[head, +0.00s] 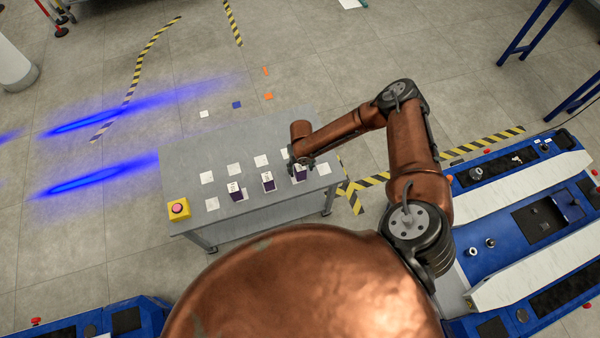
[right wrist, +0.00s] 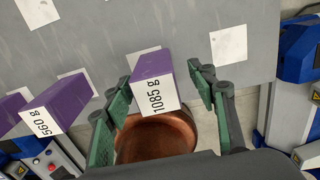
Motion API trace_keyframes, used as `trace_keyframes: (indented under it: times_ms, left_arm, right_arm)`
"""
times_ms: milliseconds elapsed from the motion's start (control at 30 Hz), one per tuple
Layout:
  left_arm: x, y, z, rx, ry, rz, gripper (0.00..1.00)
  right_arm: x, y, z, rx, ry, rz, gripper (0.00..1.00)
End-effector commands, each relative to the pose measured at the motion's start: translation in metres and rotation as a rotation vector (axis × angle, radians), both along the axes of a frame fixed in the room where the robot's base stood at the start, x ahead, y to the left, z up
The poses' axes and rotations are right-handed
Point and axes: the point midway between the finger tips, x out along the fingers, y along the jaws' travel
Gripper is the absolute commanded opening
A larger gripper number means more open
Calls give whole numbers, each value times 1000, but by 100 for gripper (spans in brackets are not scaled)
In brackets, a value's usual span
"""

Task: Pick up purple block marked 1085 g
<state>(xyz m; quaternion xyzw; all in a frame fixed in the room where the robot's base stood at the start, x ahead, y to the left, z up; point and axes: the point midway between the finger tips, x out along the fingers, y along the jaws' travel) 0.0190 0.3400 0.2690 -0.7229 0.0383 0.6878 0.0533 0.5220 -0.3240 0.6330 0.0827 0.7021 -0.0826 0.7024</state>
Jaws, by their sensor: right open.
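The purple block marked 1085 g (right wrist: 153,83) stands on the grey table with its white label facing the wrist camera. In the right wrist view my right gripper (right wrist: 163,82) is open, with its green-padded fingers on either side of the block. A gap shows on the right side; contact on the left side is hard to judge. In the head view the right gripper (head: 302,164) is over the rightmost block (head: 299,174) and partly covers it. My left gripper is not in view.
Another purple block, marked 560 g (right wrist: 43,112), stands to the left. Two purple blocks (head: 268,182) (head: 235,190) stand left of the gripper on the table (head: 225,155). White squares lie on the tabletop. A yellow box with a red button (head: 179,209) is at the left corner.

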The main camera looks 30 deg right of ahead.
Motion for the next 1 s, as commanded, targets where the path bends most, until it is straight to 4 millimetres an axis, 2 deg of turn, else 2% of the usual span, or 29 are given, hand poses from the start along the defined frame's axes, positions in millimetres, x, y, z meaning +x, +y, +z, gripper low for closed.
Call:
trace_keyframes:
  times_ms: [33, 200, 533, 1000]
  left_arm:
    - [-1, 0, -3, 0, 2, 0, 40]
    - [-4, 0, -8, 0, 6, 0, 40]
    - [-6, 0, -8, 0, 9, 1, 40]
    - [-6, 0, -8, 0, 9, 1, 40]
  right_arm:
    - [0, 3, -11, -1, 2, 1, 52]
    - [1, 3, -33, -1, 2, -2, 52]
    - [1, 3, -38, 0, 0, -1, 52]
    - [1, 3, -38, 0, 0, -2, 20]
